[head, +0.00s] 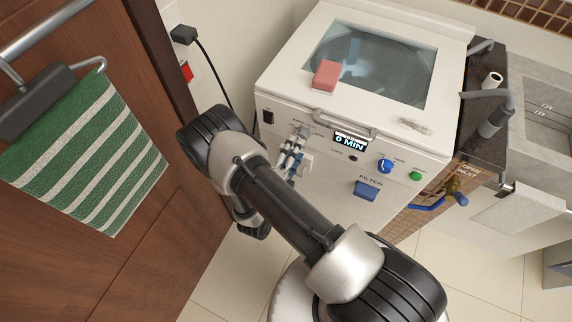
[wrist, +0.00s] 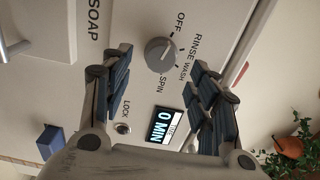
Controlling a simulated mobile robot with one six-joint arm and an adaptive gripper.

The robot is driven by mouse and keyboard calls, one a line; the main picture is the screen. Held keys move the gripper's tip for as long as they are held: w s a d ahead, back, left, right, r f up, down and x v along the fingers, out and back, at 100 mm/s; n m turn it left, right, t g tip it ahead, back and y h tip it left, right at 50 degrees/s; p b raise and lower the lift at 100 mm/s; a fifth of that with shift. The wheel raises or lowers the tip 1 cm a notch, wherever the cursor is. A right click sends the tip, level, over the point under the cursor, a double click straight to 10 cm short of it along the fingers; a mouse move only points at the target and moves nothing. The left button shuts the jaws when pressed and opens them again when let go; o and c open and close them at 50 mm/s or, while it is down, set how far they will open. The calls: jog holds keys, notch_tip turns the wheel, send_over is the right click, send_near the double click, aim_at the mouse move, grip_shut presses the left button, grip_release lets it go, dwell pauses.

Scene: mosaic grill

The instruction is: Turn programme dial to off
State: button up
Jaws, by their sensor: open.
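The grey programme dial (wrist: 160,54) is on the white front panel, in the upper middle of the wrist view. OFF, RINSE, WASH and SPIN are printed around it. Its pale pointer line slants up and right in that view, roughly toward OFF; the exact setting is hard to tell. My gripper (wrist: 163,60) is open, one blue-padded finger on each side of the dial; I cannot tell whether they touch it. In the head view my gripper (head: 289,158) is at the panel's left part, and the dial is largely hidden there.
The display (head: 349,142) reads 0 MIN. A LOCK button (wrist: 123,128) sits close by. The panel also has a blue knob (head: 384,166), green button (head: 415,176) and blue filter handle (head: 366,190). A pink sponge (head: 326,75) lies on the lid; a striped towel (head: 88,150) hangs left.

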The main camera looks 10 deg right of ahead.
jog(key=v, duration=0.8)
jog(key=shift+d+r, duration=0.1)
dwell(0.3)
jog(key=s+d+r+m+g+h, duration=0.1)
jog(key=s+d+r+m+g, duration=0.3)
jog(key=r+m, duration=0.4)
jog(key=s+d+r+m+g, duration=0.1)
jog(key=d+r+m+g, duration=0.4)
jog(key=m, duration=0.4)
jog(key=s+d+r+m+g+h, duration=0.1)
jog(key=s+d+r+m+g, duration=0.2)
jog(key=r+m+g, duration=0.45)
jog(key=s+a+r+m+t+y, duration=0.2)
jog(key=r+m+y, duration=0.4)
jog(key=m, duration=0.5)
jog(key=s+a+r+m+t+y, duration=0.3)
jog(key=s+r+m+y, duration=0.3)
jog(key=m, duration=0.5)
jog(key=shift+s+r+t+y, duration=0.3)
jog(key=shift+s+r+t, duration=0.1)
jog(key=shift+s+t, duration=0.4)
jog(key=shift+a+m, duration=0.1)
jog(key=shift+m, duration=0.15)
